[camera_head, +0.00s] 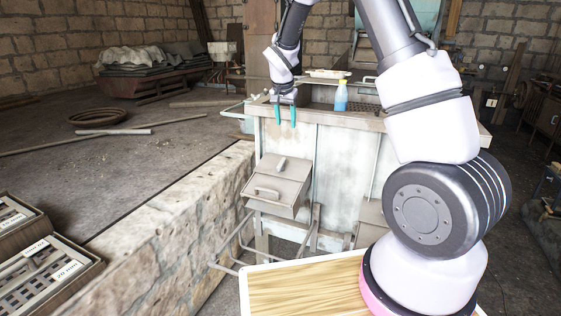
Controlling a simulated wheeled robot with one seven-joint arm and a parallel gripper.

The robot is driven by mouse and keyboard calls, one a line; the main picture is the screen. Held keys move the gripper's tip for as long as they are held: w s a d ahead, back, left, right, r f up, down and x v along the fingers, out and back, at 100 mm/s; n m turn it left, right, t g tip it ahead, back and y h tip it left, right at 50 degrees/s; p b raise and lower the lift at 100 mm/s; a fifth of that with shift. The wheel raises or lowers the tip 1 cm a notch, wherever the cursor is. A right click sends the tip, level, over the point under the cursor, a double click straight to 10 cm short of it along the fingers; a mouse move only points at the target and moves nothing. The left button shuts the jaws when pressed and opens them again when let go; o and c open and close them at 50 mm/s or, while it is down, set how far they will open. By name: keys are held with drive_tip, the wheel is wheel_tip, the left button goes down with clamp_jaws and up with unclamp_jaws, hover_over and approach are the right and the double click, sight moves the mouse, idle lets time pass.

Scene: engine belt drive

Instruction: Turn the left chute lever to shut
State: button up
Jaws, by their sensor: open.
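The left chute (290,186) is a grey metal box with a sloping lid on the front of the tall cabinet. A small light lever (282,163) sits upright-tilted near the top of its lid. A bar handle (266,191) is on its lower front. My gripper (286,115) points down above the chute, at the height of the cabinet's top edge, with its teal fingers apart and nothing between them. It is well clear of the lever. My arm hides part of the right side, where another chute (370,213) shows only partly.
The cabinet (341,160) carries a blue bottle (341,97) and a tray on top. Metal rails (238,243) stick out below the left chute. A stone wall (165,235) runs along the left, with boxes (45,265) at the lower left.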

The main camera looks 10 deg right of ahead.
approach(281, 162)
drive_tip(key=shift+h, duration=0.4)
drive_tip(key=x, duration=0.8)
drive_tip(key=shift+w+a+f, duration=0.1)
drive_tip(key=shift+a+f, duration=0.2)
drive_tip(key=shift+f, duration=0.05)
clamp_jaws()
